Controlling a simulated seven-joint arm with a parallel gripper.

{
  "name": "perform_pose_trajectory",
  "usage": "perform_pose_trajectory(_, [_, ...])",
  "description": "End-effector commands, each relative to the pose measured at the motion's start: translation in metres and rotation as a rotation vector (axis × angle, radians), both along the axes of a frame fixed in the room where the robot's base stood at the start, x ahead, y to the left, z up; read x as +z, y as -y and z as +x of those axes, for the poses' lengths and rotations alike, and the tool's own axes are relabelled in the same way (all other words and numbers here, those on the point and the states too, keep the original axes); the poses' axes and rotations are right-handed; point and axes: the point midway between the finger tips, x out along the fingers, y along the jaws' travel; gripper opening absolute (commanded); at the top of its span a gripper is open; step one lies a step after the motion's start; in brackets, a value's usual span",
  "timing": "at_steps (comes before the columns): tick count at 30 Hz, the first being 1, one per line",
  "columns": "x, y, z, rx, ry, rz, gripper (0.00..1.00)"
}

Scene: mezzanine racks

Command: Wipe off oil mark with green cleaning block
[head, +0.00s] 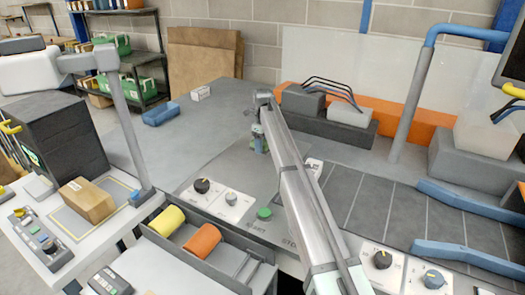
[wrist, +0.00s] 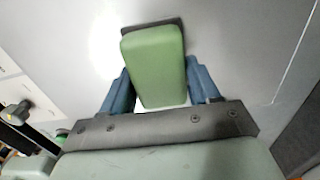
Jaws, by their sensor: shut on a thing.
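The green cleaning block (wrist: 153,62) is between the two blue fingers of my gripper (wrist: 159,78) in the wrist view. The fingers are shut on its sides. A dark layer shows along the block's far edge, over a smooth grey surface (wrist: 235,45). I cannot tell whether the block touches that surface. In the head view my gripper (head: 260,142) is small and partly hidden by my arm, over the grey worktop (head: 222,158). I cannot make out the oil mark in either view; a bright glare lies left of the block in the wrist view.
Control panels with knobs (head: 202,186) and a green button (head: 264,213) lie near the front. A grey stepped fixture (head: 325,128) stands behind to the right. A blue tray (head: 160,114) lies back left.

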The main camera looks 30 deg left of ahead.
Motion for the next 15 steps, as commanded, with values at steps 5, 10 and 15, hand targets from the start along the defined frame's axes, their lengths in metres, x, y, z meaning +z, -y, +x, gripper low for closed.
perform_pose_trajectory(5, [0.017,0.0,0.0,0.0,0.001,0.001,0.32])
perform_pose_trajectory(10, [0.033,0.0,0.0,0.0,0.001,0.001,0.32])
perform_pose_trajectory(15, [0.044,0.0,0.0,0.0,0.0,0.0,0.32])
